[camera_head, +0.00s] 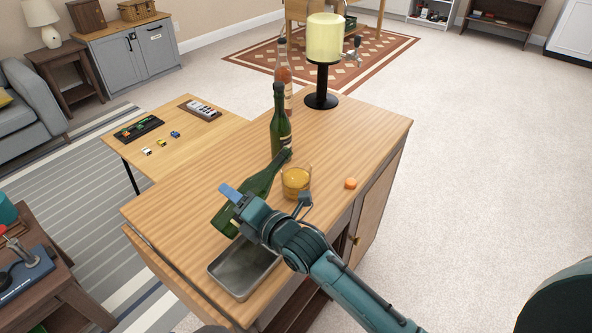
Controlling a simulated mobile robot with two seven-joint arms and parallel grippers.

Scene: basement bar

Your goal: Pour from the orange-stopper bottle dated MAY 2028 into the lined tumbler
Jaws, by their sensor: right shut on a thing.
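My right gripper (240,204) is shut on a green bottle (262,181) near its lower end. The bottle is steeply tilted, with its neck pointing to the upper right, by the tumbler's rim. No stopper shows in its mouth, and no date can be read. The tumbler (296,182) stands upright on the wooden cabinet top and holds amber liquid. I cannot make out its lines or a falling stream. An orange stopper (350,183) lies on the cabinet top to the right of the tumbler. My left gripper is not in view.
A second green bottle (280,128) stands upright behind the tumbler. A metal tray (214,267) sits at the near end of the cabinet top (185,205).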

